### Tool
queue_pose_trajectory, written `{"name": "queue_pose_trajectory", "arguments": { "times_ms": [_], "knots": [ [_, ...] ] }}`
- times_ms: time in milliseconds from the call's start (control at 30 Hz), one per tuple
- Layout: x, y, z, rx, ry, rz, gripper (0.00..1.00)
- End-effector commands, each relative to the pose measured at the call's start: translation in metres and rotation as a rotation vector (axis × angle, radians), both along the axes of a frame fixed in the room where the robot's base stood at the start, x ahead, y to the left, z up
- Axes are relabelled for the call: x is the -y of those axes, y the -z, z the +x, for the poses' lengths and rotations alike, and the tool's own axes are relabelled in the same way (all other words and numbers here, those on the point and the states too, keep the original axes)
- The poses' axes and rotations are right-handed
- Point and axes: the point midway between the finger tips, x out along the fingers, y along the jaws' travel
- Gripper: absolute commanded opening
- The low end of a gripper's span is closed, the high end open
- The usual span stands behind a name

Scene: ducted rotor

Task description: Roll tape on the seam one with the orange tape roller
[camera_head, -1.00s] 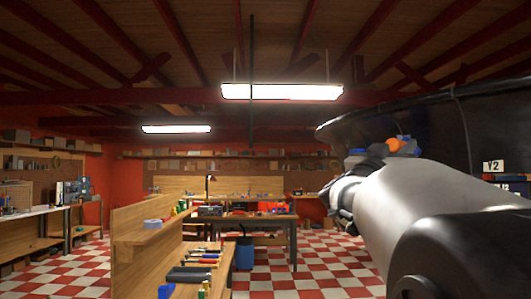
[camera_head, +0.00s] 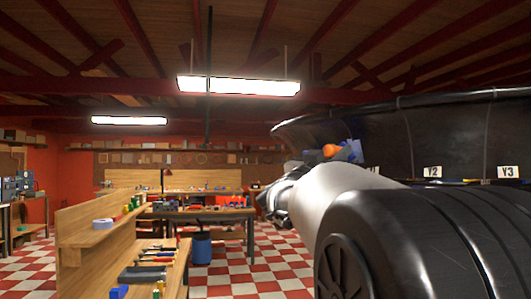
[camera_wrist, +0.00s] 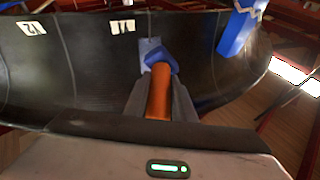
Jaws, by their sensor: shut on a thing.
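My gripper (camera_wrist: 160,80) is shut on the orange tape roller (camera_wrist: 158,95) in the wrist view, its grey fingers on both sides of the handle. The roller's blue head (camera_wrist: 160,60) is in front of the dark curved duct wall (camera_wrist: 85,65); I cannot tell whether it touches. A label reading V1 (camera_wrist: 122,26) is on the wall above it, with thin seam lines nearby. In the head view the orange roller (camera_head: 330,150) shows small beyond my arm, against the duct (camera_head: 420,130). The gripper's fingers are hidden there.
A blue piece (camera_wrist: 238,30) is at the duct's rim in the wrist view. Labels V2 (camera_head: 432,172) and V3 (camera_head: 508,172) are on the duct. A wooden bench (camera_head: 95,240) with tools stands at left. Checkered floor (camera_head: 245,270) is open between bench and arm.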

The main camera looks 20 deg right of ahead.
Motion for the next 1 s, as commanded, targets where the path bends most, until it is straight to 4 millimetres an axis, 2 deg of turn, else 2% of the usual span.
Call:
{"name": "queue_pose_trajectory", "arguments": {
  "times_ms": [33, 300, 500, 667, 1000],
  "knots": [
    [0.001, -0.004, -0.008, 0.008, 0.007, -0.008, 0.00],
    [0.005, -0.004, -0.033, 0.010, 0.010, -0.009, 0.00],
    [0.005, -0.006, -0.041, 0.011, 0.010, -0.008, 0.00],
    [0.004, -0.006, -0.038, 0.010, 0.009, -0.007, 0.00],
    [-0.004, -0.006, -0.008, 0.009, 0.005, -0.006, 0.00]
  ]
}}
